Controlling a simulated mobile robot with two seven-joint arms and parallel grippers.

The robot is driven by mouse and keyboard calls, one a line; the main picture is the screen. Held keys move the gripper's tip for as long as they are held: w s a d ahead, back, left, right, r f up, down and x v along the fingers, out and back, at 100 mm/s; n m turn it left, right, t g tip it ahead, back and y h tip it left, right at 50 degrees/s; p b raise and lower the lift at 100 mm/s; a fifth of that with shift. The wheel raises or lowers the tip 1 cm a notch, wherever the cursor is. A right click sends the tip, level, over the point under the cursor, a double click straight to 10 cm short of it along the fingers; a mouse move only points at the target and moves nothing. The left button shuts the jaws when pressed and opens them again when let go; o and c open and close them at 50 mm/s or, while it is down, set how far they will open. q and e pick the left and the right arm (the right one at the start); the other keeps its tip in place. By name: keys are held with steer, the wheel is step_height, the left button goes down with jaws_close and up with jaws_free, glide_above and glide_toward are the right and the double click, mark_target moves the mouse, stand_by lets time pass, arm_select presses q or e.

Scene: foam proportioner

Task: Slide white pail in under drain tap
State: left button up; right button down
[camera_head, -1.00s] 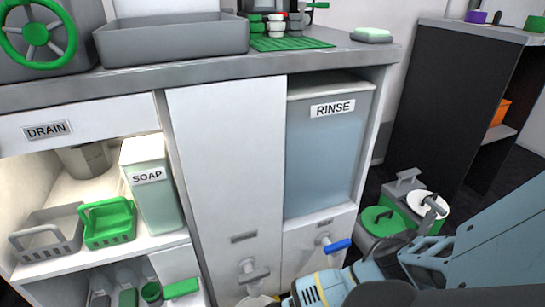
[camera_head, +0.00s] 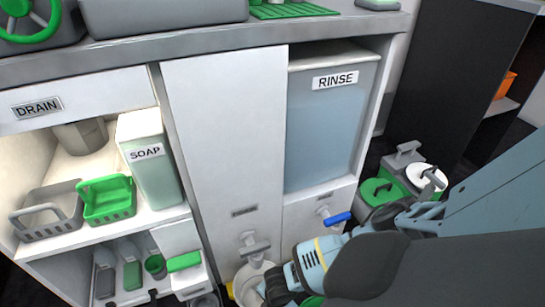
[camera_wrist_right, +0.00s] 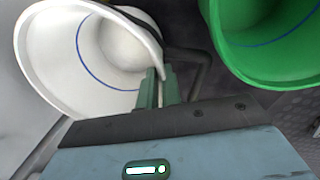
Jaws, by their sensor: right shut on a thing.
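The white pail (camera_head: 246,286) stands low in front of the cabinet, below a grey-handled tap (camera_head: 254,249); the small plate above this tap is too small to read. The pail's mouth looks partly under the tap, but I cannot tell if the spout is centred over it. My right gripper (camera_head: 272,287) is at the pail's right side. In the right wrist view, its fingers (camera_wrist_right: 157,90) are shut on the rim of the white pail (camera_wrist_right: 60,55), which has a blue line inside. My left gripper is not in view.
A green pail (camera_wrist_right: 270,25) is close beside the white one in the wrist view. A blue-handled tap (camera_head: 337,218) is to the right, below the RINSE tank (camera_head: 325,130). Lidded green containers (camera_head: 380,190) stand farther right. Shelves with bottles and baskets (camera_head: 108,199) are left.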

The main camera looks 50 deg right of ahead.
steer(key=c, duration=1.5)
jaws_free()
steer(key=r+p, duration=0.1)
steer(key=r, duration=0.1)
steer(key=r+p, duration=0.2)
steer(key=r, duration=0.1)
steer(key=s+r+p, duration=0.1)
steer(key=r, duration=0.2)
steer(key=shift+f, duration=0.1)
